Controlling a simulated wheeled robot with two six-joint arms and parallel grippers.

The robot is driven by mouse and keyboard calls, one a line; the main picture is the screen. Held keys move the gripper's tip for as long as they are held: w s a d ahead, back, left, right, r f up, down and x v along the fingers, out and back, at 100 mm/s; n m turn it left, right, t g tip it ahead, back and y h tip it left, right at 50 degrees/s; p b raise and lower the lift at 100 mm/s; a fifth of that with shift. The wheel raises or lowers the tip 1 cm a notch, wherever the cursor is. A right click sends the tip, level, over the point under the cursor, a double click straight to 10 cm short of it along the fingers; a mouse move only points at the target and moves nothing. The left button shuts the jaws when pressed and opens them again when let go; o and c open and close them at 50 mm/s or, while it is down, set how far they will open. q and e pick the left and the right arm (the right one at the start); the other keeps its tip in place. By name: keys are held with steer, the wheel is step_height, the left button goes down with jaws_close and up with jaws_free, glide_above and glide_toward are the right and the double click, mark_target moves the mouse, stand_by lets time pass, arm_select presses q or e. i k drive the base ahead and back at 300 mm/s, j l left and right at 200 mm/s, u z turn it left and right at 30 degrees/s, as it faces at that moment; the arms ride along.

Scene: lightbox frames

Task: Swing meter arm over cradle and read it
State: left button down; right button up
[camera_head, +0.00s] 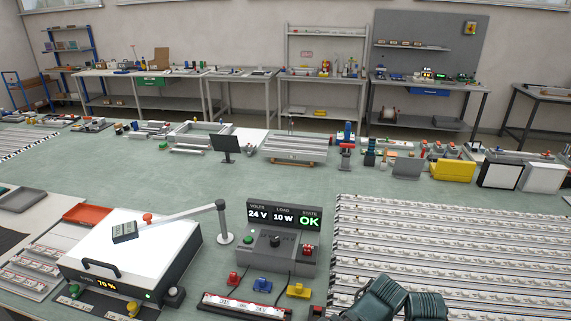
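The meter arm (178,216) is a grey bar on an upright post with a round base (225,238). It reaches left from the post, and its dark meter head (125,232) is over the white top of the lightbox (160,246). The face of the meter is too small to read. A red knob (147,218) shows beside the bar. A black holder with a red-edged strip (245,307) lies in front of the control box; I cannot tell whether it is the cradle.
The control box (275,248) reads 24 V, 10 W, OK. The lightbox display (106,283) reads 70 %. LED strips (440,245) cover the right side. The green mat (290,180) is clear behind the control box.

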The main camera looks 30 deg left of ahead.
mark_target(123, 233)
steer(key=k+j, duration=0.15)
steer(key=k, duration=0.15)
steer(key=k+j, duration=0.15)
steer(key=k, duration=0.2)
steer(key=u, duration=1.6)
